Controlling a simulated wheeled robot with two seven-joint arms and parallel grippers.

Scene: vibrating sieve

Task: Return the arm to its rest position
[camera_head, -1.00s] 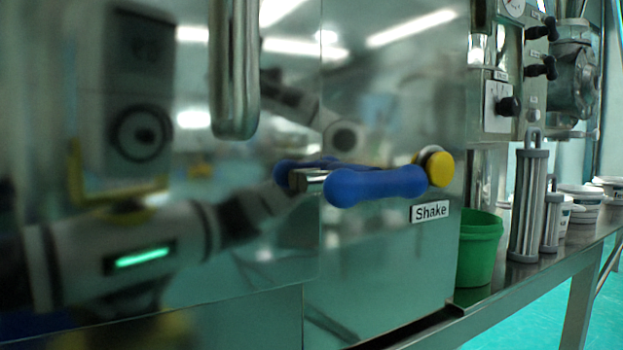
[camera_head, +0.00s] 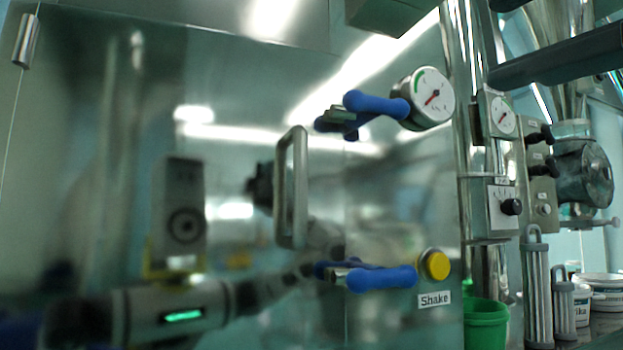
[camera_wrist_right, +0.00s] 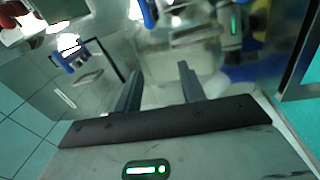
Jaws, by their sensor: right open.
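My right gripper (camera_head: 493,42) reaches in at the upper right of the head view, showing as dark fingers with a gap between them. It is open and empty, in front of the pipes and gauges. In the right wrist view its two dark fingers (camera_wrist_right: 158,82) stand apart with nothing between them. My left gripper is not seen directly; blurred reflections of my body show in the steel front.
A steel cabinet (camera_head: 100,130) has a handle (camera_head: 292,188), blue latches (camera_head: 378,104) (camera_head: 382,278), a gauge (camera_head: 427,98) and a yellow button (camera_head: 434,264) above a Shake label (camera_head: 434,300). A green bucket (camera_head: 486,325) and grey cylinders (camera_head: 537,295) stand at right.

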